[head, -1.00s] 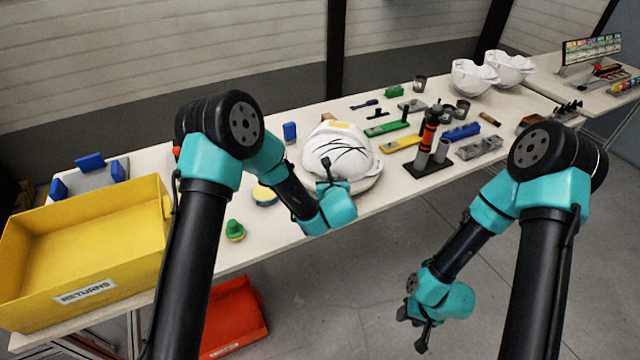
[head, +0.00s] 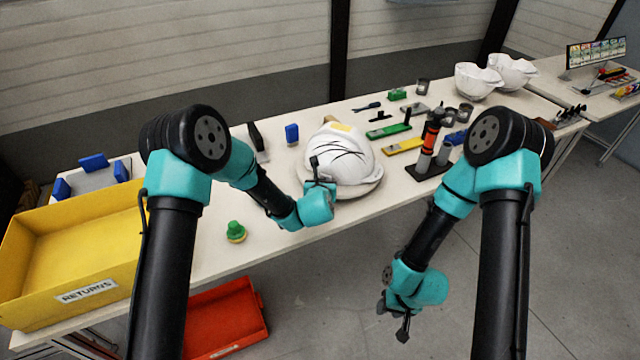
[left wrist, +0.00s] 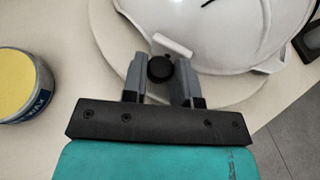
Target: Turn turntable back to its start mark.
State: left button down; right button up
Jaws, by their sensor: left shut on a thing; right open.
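The turntable (head: 372,189) is a pale round disc near the bench's front edge. A white helmet shell (head: 345,155) with black curved lines and a yellow patch sits on it. In the left wrist view the turntable (left wrist: 112,38) shows under the shell (left wrist: 225,40). My left gripper (head: 319,178) is at the turntable's near left rim, its fingers largely hidden in the head view. In the left wrist view, my left gripper (left wrist: 160,82) is shut on a round black knob (left wrist: 160,68) beside a small white bar. My right gripper (head: 392,322) is open and empty over the floor, in front of the bench.
A yellow returns bin (head: 80,245) is at the left and a green-topped item (head: 236,231) nearer. A tool stand (head: 430,165) and several tools lie to the right.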

pick_arm(q)
jog(key=c, duration=1.2)
grip_release()
jog(key=shift+d, duration=0.1)
jog(key=v, duration=1.7)
jog(key=shift+s, duration=0.2)
